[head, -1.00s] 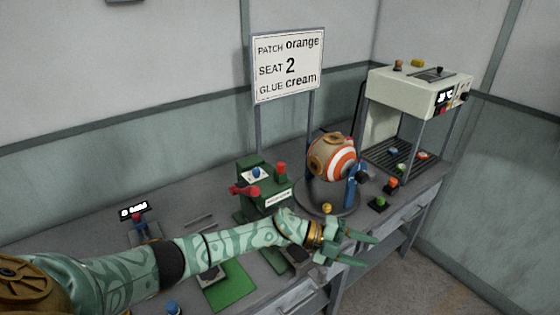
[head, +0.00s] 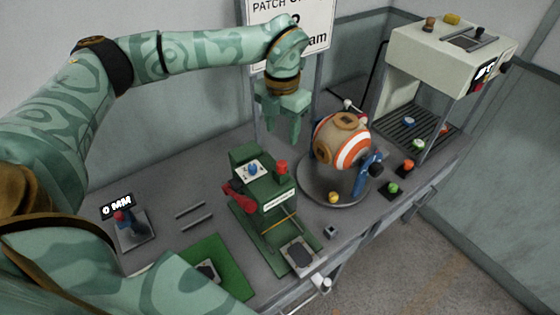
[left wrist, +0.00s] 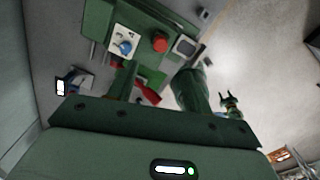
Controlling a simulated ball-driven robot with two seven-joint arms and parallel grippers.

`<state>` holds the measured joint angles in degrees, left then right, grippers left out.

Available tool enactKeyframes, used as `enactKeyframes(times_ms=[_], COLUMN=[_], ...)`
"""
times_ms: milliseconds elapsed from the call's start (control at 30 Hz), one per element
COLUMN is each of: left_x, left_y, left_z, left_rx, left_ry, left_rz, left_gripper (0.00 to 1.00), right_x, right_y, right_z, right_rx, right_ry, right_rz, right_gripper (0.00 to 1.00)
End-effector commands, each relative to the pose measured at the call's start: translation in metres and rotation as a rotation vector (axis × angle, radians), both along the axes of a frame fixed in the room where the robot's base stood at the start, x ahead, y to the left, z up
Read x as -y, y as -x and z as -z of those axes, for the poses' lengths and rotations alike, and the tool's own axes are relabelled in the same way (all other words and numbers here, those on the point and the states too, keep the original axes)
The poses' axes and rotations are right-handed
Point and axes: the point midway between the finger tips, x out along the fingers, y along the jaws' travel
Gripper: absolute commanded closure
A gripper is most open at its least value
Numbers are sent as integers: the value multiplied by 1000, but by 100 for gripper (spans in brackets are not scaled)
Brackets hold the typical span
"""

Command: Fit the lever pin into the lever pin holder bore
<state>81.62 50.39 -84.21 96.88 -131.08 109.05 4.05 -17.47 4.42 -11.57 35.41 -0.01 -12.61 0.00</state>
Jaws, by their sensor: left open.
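My left gripper (head: 282,132) hangs behind the green press and left of the striped ball, fingers pointing down, open and empty. Its two fingers (left wrist: 155,82) also show spread in the left wrist view. Two thin grey rods (head: 196,216) lie on the bench left of the press; I cannot tell whether one is the lever pin. The green press (head: 262,205) has a red lever part (head: 238,197) on its left side. No lever pin holder bore can be made out for certain.
A striped ball (head: 345,145) sits on a round grey stand (head: 315,182). A cream machine (head: 435,50) stands at the back right. A gauge reading 0 MM (head: 117,206) and a green mat (head: 225,270) lie left. Bare bench lies around the rods.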

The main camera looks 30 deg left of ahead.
Motion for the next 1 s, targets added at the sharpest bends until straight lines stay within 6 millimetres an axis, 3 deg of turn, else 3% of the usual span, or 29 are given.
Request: enactKeyframes(times_ms=[200,467,700,1000], left_x=[1,0,-3,-3], left_y=[0,1,2,2], left_z=[49,73,110,118], left_rx=[-3,-2,-1,1], left_ry=[3,4,4,4], left_rz=[1,1,1,2], left_gripper=[50,50,50,50], right_x=[11,8,-4,-2], right_y=[5,-9,-7,-6], right_z=[-1,-4,-9,-8], right_rx=[-8,14,12,9], right_ry=[16,9,-6,-3], right_rz=[1,2,3,2], right_gripper=[51,51,51,51])
